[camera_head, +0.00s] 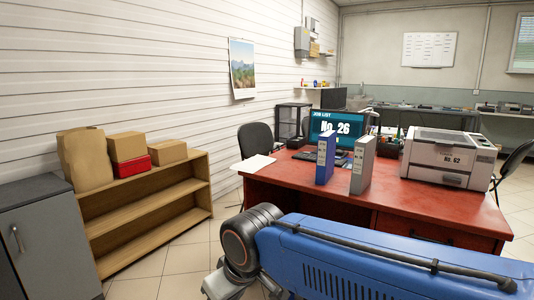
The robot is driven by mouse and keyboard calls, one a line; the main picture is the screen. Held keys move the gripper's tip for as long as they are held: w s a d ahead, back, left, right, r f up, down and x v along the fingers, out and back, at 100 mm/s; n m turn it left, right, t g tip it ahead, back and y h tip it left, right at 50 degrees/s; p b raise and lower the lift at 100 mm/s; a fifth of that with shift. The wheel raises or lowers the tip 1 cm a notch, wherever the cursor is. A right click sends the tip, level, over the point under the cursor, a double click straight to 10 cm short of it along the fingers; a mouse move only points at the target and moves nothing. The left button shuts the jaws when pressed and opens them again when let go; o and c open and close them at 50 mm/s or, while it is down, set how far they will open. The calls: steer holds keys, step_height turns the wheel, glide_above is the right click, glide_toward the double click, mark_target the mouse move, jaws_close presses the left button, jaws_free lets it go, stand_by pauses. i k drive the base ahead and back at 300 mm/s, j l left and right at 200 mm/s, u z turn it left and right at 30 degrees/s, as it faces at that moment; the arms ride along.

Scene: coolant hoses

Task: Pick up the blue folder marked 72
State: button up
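A blue folder (325,158) stands upright on the red-topped desk (285,180), near its front left part. It has a pale label on its spine, too small to read. A grey folder (362,163) stands upright just to its right, also with a label I cannot read. My blue arm crosses the lower right of the view in front of the desk, and its dark joint is below and left of the folders.
A printer (448,157) marked No. 62 stands on the desk's right. A monitor (337,125) behind the folders reads "JOB LIST No. 26". A wooden shelf (150,210) with boxes and a grey cabinet (50,245) line the left wall. Tiled floor (185,262) is open between shelf and desk.

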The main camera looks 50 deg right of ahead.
mark_target(326, 141)
steer(key=i+z, duration=0.2)
steer(key=i, duration=0.25)
steer(key=i+j+z, duration=0.25)
steer(key=i, duration=0.2)
steer(key=i+j+z, duration=0.2)
steer(key=i, duration=0.25)
